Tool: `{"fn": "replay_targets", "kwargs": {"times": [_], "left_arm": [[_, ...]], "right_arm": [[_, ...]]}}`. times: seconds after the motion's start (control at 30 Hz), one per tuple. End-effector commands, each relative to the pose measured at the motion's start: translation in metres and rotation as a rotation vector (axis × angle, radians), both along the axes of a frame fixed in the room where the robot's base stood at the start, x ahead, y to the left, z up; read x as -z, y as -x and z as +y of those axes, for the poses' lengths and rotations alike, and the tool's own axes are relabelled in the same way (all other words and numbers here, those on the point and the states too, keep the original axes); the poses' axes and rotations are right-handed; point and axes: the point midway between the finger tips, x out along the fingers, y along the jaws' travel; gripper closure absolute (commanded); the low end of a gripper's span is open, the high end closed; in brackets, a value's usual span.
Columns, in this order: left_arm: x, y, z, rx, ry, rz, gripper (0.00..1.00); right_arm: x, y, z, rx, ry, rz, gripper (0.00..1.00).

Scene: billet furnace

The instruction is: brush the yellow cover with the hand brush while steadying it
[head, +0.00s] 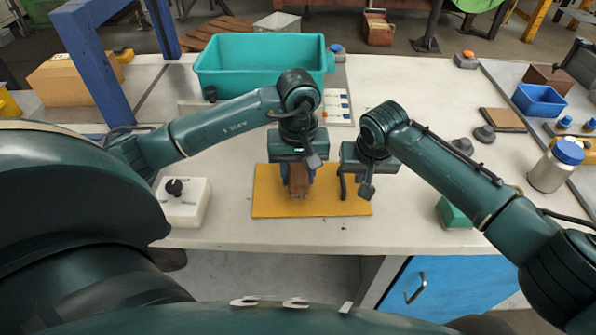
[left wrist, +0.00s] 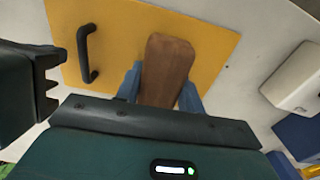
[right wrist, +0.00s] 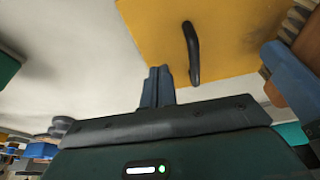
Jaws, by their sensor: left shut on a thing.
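The yellow cover (head: 265,202) lies flat on the pale worktop, with a black handle (left wrist: 86,52) standing up from it. My left gripper (head: 298,180) is shut on the brown wooden hand brush (head: 299,178), one blue finger on each side, over the cover left of the handle. The brush's wooden top shows in the left wrist view (left wrist: 167,68); its bristles are at the edge of the right wrist view (right wrist: 297,20). My right gripper (right wrist: 158,72) has its fingers together and empty, beside the handle and apart from it. Whether it touches the cover is unclear.
A teal bin (head: 262,62) stands behind the cover. A white box with a black knob (head: 183,200) is to the left. A green block (head: 452,213), a blue-lidded jar (head: 556,168) and a blue tray (head: 540,101) are to the right. The worktop's front strip is clear.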

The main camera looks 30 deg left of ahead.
Motion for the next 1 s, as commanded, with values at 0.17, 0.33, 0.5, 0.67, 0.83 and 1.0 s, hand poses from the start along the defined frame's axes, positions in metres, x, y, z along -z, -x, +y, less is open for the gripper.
{"fn": "replay_targets", "kwargs": {"times": [0.17, 0.33, 0.5, 0.67, 0.83, 1.0], "left_arm": [[-0.0003, -0.0001, 0.0, 0.0, 0.0, -0.001, 0.8], [-0.0003, -0.0001, 0.0, 0.0, 0.001, -0.001, 0.8], [-0.0003, -0.0001, 0.0, 0.0, 0.001, -0.001, 0.8], [-0.0003, -0.0001, 0.0, 0.0, 0.001, -0.001, 0.8], [-0.0003, -0.0001, 0.0, 0.0, 0.001, -0.001, 0.8], [-0.0003, -0.0001, 0.0, 0.0, 0.001, -0.001, 0.8]], "right_arm": [[0.0001, 0.0, 0.0, 0.0, 0.0, 0.0, 1.0], [0.0025, 0.0002, 0.0002, 0.0, -0.001, 0.0, 1.0], [0.0061, 0.0002, 0.0002, 0.001, -0.001, 0.001, 1.0], [0.0092, 0.0, 0.0001, 0.001, 0.0, 0.0, 1.0], [0.0096, -0.0002, 0.0001, 0.0, 0.0, 0.0, 1.0], [0.0098, -0.0001, 0.0003, 0.0, -0.001, 0.0, 1.0]]}}
